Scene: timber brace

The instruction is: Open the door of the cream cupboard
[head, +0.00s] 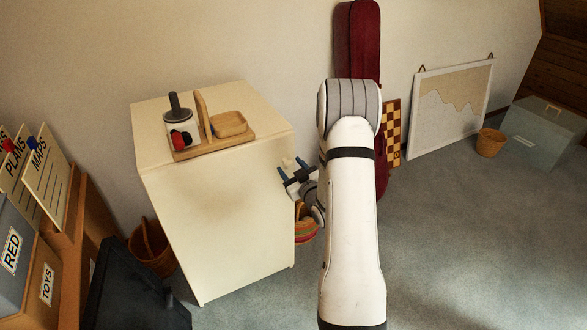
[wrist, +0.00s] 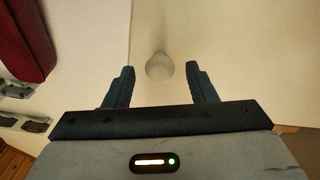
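The cream cupboard (head: 215,220) stands left of centre in the head view, and I see no open gap in it. A pale round knob (wrist: 160,66) shows in the wrist view on a cream face (wrist: 225,50), close to a vertical edge. My gripper (head: 287,170) is at the cupboard's right edge in the head view. In the wrist view its dark fingers (wrist: 160,80) are open, one on each side of the knob, with a gap on both sides. How deep the knob sits between them I cannot tell.
A wooden tray (head: 215,142) with a jar (head: 179,125) sits on the cupboard. A wicker basket (head: 152,247) and a dark panel (head: 130,290) stand at left. A dark red case (head: 358,45) leans on the wall behind my arm. Carpet (head: 470,240) at right is clear.

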